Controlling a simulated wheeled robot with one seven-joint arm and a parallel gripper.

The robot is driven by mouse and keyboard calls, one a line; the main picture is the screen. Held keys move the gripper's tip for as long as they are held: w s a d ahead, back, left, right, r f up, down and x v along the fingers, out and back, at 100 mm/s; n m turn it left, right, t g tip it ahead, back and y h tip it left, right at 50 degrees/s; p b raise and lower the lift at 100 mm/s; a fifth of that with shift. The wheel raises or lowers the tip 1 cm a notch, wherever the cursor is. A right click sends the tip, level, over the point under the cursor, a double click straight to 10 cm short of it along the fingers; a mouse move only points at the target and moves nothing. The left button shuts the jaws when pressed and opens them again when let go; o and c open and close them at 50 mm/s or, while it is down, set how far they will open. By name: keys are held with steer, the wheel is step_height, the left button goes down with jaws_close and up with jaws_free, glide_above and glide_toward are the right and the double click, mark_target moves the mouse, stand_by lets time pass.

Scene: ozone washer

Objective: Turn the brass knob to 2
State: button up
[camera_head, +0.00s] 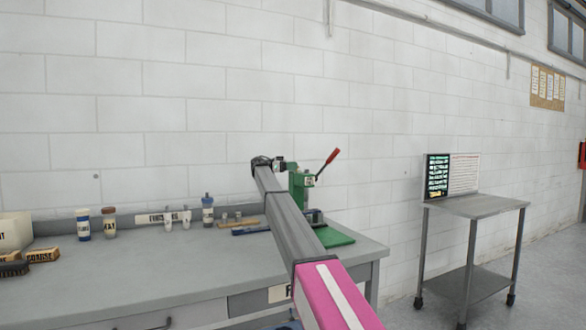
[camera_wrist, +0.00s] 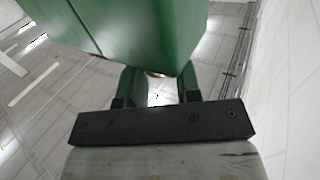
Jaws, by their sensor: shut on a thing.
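The green machine (camera_head: 299,196) with a red-handled lever (camera_head: 328,160) stands on the bench, partly behind my arm. Its green body (camera_wrist: 125,30) fills the top of the wrist view. A thin sliver of the brass knob (camera_wrist: 157,75) shows under the green body, between the two fingers of my gripper (camera_wrist: 158,88). My gripper is shut on the knob, with a finger on each side. Most of the knob is hidden. No number or pointer can be read in either view. In the head view my arm's far end is at the machine's upper left, and the knob cannot be made out.
The grey bench (camera_head: 150,285) carries several bottles and small containers at its back edge, such as a blue-capped bottle (camera_head: 208,210). A metal cart (camera_head: 475,207) with a screen (camera_head: 438,177) stands apart at the right.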

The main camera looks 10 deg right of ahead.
stand_by(0.3)
steer(key=o, duration=0.9)
steer(key=shift+c, duration=0.2)
steer(key=shift+a, duration=0.1)
steer(key=v, duration=1)
steer(key=shift+a, duration=0.3)
steer(key=shift+o, duration=0.3)
